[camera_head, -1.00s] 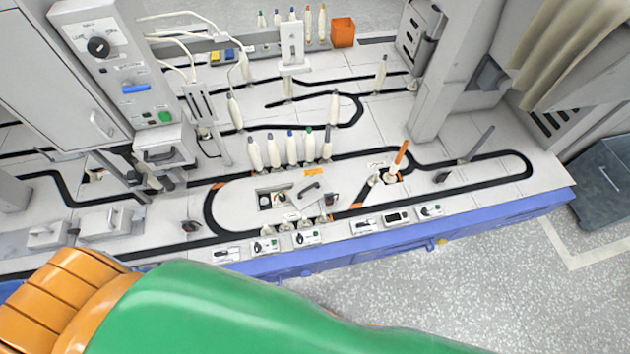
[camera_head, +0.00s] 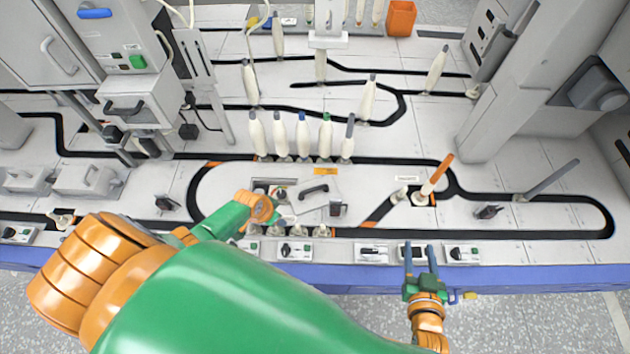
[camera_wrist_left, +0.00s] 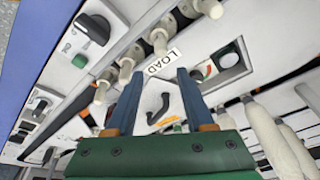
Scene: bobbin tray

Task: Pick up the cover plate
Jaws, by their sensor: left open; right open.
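The cover plate (camera_head: 314,190) appears as a pale plate with a dark curved handle, on the white worktop inside the black track loop. In the left wrist view its handle (camera_wrist_left: 157,108) shows between the fingers of my left gripper (camera_wrist_left: 154,100), apart from them as far as I can tell. My left gripper is open and empty; in the head view it is mostly hidden by my own arm. My right gripper (camera_head: 420,262) is open and empty, over the front edge of the bench near the small switch boxes.
White bobbins (camera_head: 302,136) stand in a row behind the plate. A leaning orange-tipped rod (camera_head: 436,174) is to the right. Switch boxes (camera_head: 371,252) line the front edge.

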